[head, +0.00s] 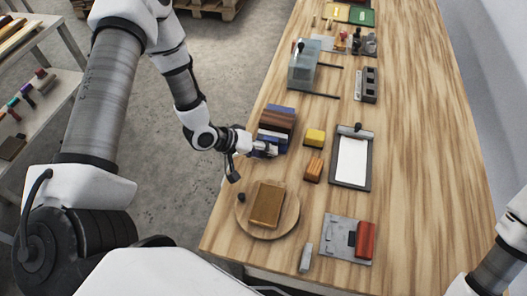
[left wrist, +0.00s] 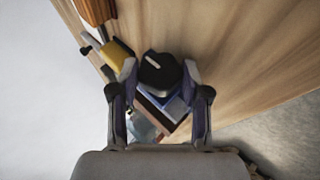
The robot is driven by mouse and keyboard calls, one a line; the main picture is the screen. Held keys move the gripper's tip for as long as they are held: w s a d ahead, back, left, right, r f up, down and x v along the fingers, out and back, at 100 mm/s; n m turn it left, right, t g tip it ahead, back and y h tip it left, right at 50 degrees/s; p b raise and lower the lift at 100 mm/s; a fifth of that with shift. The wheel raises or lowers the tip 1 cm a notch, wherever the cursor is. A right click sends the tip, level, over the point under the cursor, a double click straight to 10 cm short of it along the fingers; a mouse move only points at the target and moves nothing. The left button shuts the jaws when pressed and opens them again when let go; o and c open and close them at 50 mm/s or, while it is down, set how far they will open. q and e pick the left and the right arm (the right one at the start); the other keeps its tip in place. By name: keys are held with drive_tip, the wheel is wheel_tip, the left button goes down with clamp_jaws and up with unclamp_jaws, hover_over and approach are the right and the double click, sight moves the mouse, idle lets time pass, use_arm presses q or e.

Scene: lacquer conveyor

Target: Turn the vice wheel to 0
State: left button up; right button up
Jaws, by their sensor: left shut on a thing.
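The vice wheel shows in the left wrist view as a round black knob (left wrist: 160,72) with a pale mark on its face. My left gripper (left wrist: 160,80) is shut on it, with one finger on each side. In the head view my left gripper (head: 266,150) is at the near end of a blue and brown stack (head: 279,119), and it hides the wheel there. I cannot read any number on the wheel. My right arm shows only at the lower right edge, and its gripper is out of view.
A round wooden board (head: 243,222) with a brown block (head: 267,205) lies nearer me. The table's right side is clear.

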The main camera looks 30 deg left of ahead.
use_arm(q)
drive_tip(key=o, duration=1.1)
drive_tip(key=shift+o, duration=0.2)
